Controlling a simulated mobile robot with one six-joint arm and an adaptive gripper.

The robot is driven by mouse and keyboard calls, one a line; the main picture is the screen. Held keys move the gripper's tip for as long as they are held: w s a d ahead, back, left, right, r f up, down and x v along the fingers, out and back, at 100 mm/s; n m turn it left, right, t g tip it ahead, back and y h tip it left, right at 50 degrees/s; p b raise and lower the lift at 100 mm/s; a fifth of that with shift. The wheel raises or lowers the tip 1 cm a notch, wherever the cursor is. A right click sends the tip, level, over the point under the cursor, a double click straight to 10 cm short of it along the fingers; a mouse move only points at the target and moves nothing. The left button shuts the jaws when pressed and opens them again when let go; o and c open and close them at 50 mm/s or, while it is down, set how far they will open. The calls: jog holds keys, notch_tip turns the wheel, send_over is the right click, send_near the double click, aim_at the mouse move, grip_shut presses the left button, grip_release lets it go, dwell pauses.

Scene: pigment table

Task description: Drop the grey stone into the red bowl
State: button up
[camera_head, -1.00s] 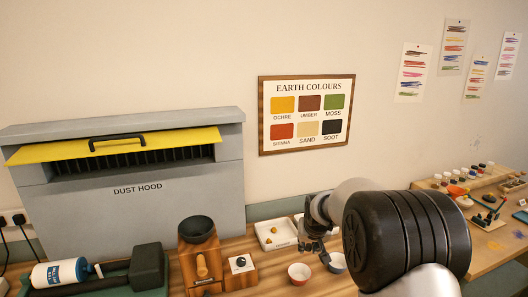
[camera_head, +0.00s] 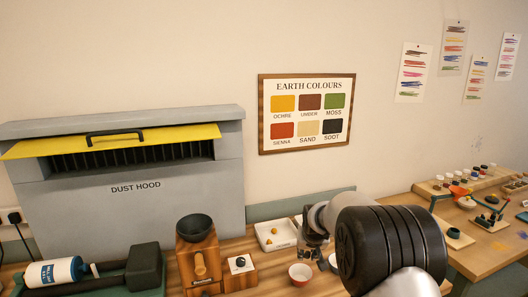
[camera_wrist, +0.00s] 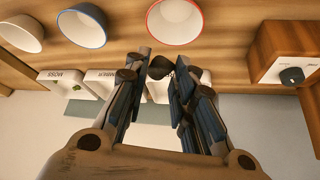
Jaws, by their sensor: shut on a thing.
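My gripper (camera_wrist: 161,72) is shut on a small dark stone (camera_wrist: 160,66), held at the fingertips in the wrist view; its grey colour is hard to judge there. The red-rimmed bowl (camera_wrist: 176,22), pale inside, lies just beyond the fingertips in the wrist view, and the stone appears apart from it. In the head view the red bowl (camera_head: 300,275) stands on the wooden bench, and my gripper (camera_head: 314,257) is above and slightly right of it. The stone cannot be made out in the head view.
A blue-rimmed bowl (camera_wrist: 82,27) and another pale bowl (camera_wrist: 20,35) stand beside the red one. A wooden box with a knob (camera_head: 240,270) and a grinder (camera_head: 198,265) stand to the left.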

jog(key=o, duration=1)
jog(key=shift+r, duration=0.15)
jog(key=v, duration=1.2)
